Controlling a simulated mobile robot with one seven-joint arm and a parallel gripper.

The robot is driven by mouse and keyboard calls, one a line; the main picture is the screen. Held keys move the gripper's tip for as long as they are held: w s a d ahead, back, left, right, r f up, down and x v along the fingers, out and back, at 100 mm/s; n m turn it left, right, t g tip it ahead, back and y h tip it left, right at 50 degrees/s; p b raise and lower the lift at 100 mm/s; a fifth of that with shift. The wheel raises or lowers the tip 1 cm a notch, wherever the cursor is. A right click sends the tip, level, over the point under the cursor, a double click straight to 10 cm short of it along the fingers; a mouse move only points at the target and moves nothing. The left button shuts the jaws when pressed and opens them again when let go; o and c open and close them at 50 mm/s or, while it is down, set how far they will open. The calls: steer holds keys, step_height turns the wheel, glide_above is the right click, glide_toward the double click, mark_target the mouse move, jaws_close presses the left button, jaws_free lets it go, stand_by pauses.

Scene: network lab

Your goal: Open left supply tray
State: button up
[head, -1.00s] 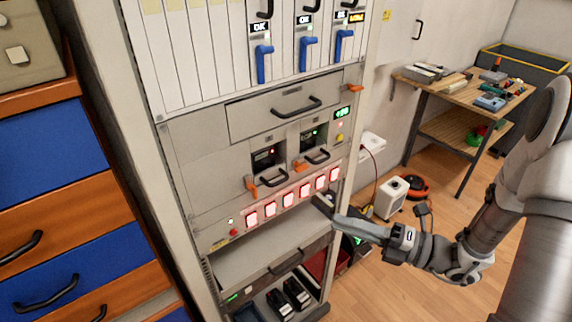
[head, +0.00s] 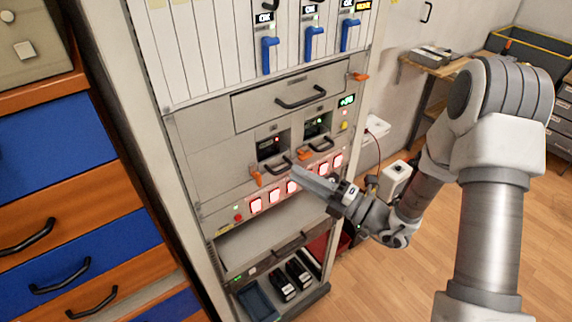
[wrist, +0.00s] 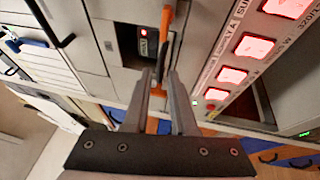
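The left supply tray (head: 268,150) is a grey module in the rack with a dark display window, a black handle (head: 277,166) and an orange latch (head: 256,175). It appears closed, flush with the panel. In the wrist view its display window (wrist: 143,40) shows a red light, and an orange latch (wrist: 167,22) lies ahead of my fingertips. My gripper (head: 296,172) is in front of the rack, right of the left tray's latch. In the wrist view my gripper (wrist: 163,72) has a narrow gap between its fingers, with orange showing through. I see no contact.
The right supply tray (head: 318,126) has its own black handle and orange latch. A wide drawer (head: 290,103) is above, and lit red switches (head: 256,206) run below. An open shelf (head: 262,240) is lower. Blue and orange drawers (head: 50,140) stand left.

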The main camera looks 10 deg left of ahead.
mark_target(286, 167)
steer(key=shift+x, duration=2.15)
steer(key=shift+c, duration=0.3)
jaws_close()
